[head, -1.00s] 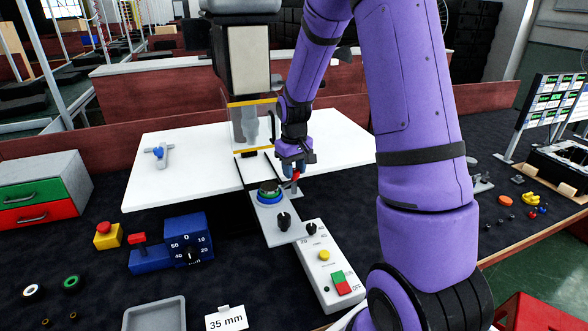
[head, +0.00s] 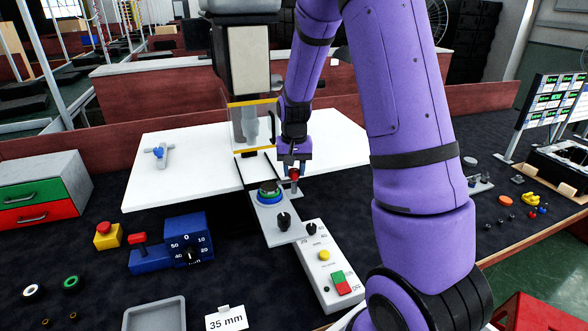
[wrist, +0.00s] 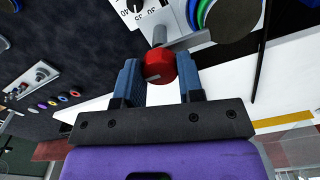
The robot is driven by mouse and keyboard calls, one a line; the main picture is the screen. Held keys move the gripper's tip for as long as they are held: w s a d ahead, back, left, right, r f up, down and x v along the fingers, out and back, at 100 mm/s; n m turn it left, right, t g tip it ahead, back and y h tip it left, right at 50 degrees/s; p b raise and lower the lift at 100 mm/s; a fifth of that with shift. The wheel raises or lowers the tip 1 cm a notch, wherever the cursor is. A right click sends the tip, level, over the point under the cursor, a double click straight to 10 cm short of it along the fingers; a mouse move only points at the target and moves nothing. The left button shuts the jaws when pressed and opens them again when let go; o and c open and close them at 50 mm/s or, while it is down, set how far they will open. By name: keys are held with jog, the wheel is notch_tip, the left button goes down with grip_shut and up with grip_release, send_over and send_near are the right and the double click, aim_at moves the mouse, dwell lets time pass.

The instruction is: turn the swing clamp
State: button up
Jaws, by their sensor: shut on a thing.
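The swing clamp shows as a red knob (wrist: 160,65) on a short grey arm (wrist: 183,41) in the wrist view. The red knob (head: 294,174) also shows in the head view, just right of the round green-and-blue fixture (head: 269,192). My gripper (wrist: 160,76) has its two blue fingers on either side of the knob and is shut on it. In the head view my gripper (head: 294,168) points down at the knob. The clamp's pivot is hard to make out behind the fingers.
A drill-like machine head (head: 248,60) with a clear guard (head: 250,128) stands just left of my gripper. A white control box (head: 325,262) with buttons sits in front. A blue dial block (head: 188,240) stands at left. The white board (head: 175,195) has free room.

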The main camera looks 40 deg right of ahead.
aim_at(294, 171)
dwell(0.3)
jog(key=o, duration=0.9)
notch_tip(294, 171, up, 11)
jog(key=shift+f, duration=0.1)
dwell(0.4)
jog(key=s+a+r+n+t, duration=0.3)
jog(key=s+a+r, duration=0.5)
jog(key=s+r, duration=0.35)
jog(key=s+a+n, duration=0.1)
jog(key=s, duration=0.4)
jog(key=s+a+r+n+t, duration=0.1)
jog(key=s+a, duration=0.1)
jog(key=s, duration=0.3)
jog(key=s+a+r+n+t, duration=0.1)
jog(key=s, duration=0.4)
jog(key=shift+s+a+r, duration=0.2)
jog(key=shift+a, duration=0.2)
